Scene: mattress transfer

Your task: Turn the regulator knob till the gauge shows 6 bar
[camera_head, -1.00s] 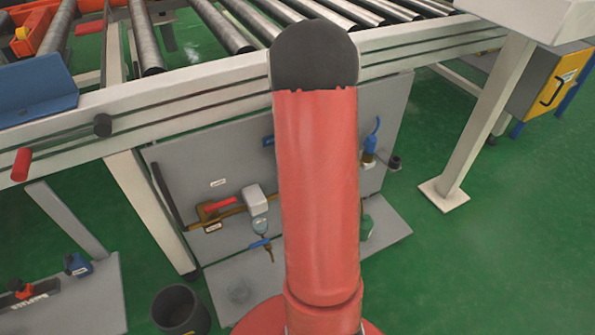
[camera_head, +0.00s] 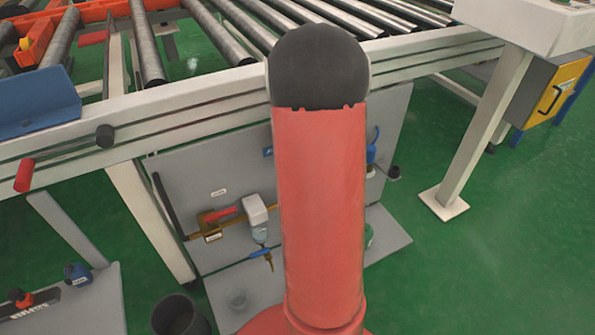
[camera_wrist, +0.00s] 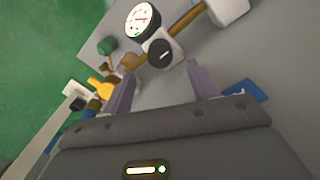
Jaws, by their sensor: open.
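The round white gauge (camera_wrist: 143,20) shows at the top of the wrist view. Its face is tilted and too small to read. The dark round regulator knob (camera_wrist: 160,53) sits just below it on a pale body. My gripper (camera_wrist: 161,70) is open, its two purple-grey fingers spread with the knob ahead, between and slightly beyond the tips. I see no contact with the knob. In the head view my red arm covers the gauge, the knob and my gripper.
A grey panel (camera_head: 210,178) under the roller conveyor carries a brass pipe, a red-handled valve (camera_head: 218,215) and a white filter unit (camera_head: 255,210). A dark bucket (camera_head: 180,316) stands on the floor at front left. A white conveyor leg (camera_head: 480,130) stands at right.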

